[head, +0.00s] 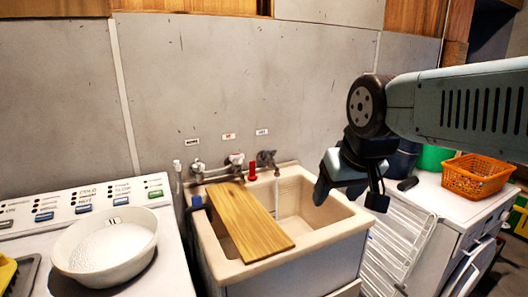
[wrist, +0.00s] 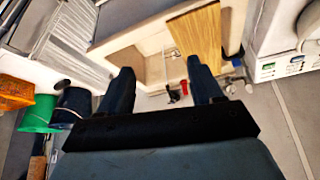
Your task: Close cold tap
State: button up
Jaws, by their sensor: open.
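Several taps are on the wall behind the sink: a left tap (head: 197,168), a middle tap (head: 235,160) and a right tap (head: 267,158). Each has a small label above it, too small to read, so I cannot tell which is cold. A pale vertical streak, maybe water, shows below the right tap. The beige sink (head: 345,222) has a wooden board (head: 245,225) across its left part. My gripper (head: 350,192) is open and empty, above the sink's right side, apart from the taps. In the wrist view my gripper (wrist: 160,68) has the sink between and beyond its fingers.
A red object (head: 252,172) stands on the sink's back rim. A white bowl (head: 105,245) sits on the washing machine at left. A white drying rack (head: 395,245) is right of the sink. An orange basket (head: 476,177) and green container (head: 433,158) stand at right.

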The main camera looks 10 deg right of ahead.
aim_at(271, 153)
jog(key=z, duration=1.4)
jog(key=i, duration=0.1)
jog(key=u, duration=3.5)
jog(key=k, duration=1.1)
jog(key=z, duration=1.6)
jog(key=i, duration=1)
jog(key=z, duration=0.05)
